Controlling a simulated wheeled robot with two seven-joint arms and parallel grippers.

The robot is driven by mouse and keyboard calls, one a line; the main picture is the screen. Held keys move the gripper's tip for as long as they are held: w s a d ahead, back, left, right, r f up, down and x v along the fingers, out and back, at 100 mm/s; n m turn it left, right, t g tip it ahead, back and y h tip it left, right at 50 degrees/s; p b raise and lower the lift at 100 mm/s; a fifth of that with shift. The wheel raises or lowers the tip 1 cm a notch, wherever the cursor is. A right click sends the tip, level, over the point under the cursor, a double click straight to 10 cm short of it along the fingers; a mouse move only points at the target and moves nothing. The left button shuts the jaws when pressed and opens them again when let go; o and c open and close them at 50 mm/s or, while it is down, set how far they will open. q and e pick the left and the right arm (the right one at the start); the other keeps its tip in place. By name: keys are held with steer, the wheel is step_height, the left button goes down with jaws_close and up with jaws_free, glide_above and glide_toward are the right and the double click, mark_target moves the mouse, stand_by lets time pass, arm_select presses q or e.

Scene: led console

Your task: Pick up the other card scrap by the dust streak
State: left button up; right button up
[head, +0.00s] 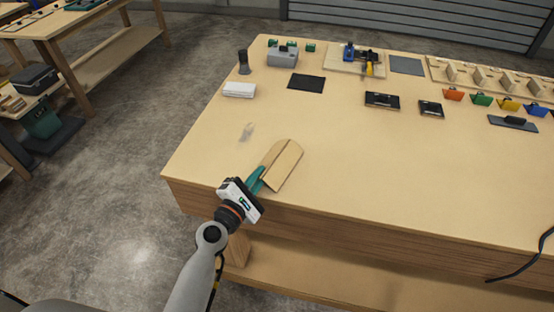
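A tan card scrap (284,165) with a rounded far end lies on or just above the table near its front left part. A line runs along it, and I cannot tell if it is one piece or two overlapping. A faint grey dust streak (247,131) is on the table, up and left of the card. My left gripper (259,179) is at the card's near left edge, with teal parts against or beside it. Its fingertips are too small and partly hidden to show whether it grips the card. My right gripper is out of view.
The wooden table (370,185) is clear in the middle and front. A white stack (239,90), a dark cylinder (244,62), a grey box (283,57) and a black mat (306,82) stand farther back. Coloured holders (482,100) are at the right. A black cable (520,270) hangs at the front right.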

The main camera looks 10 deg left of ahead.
arm_select(q)
steer(key=shift+c, duration=0.3)
jaws_close()
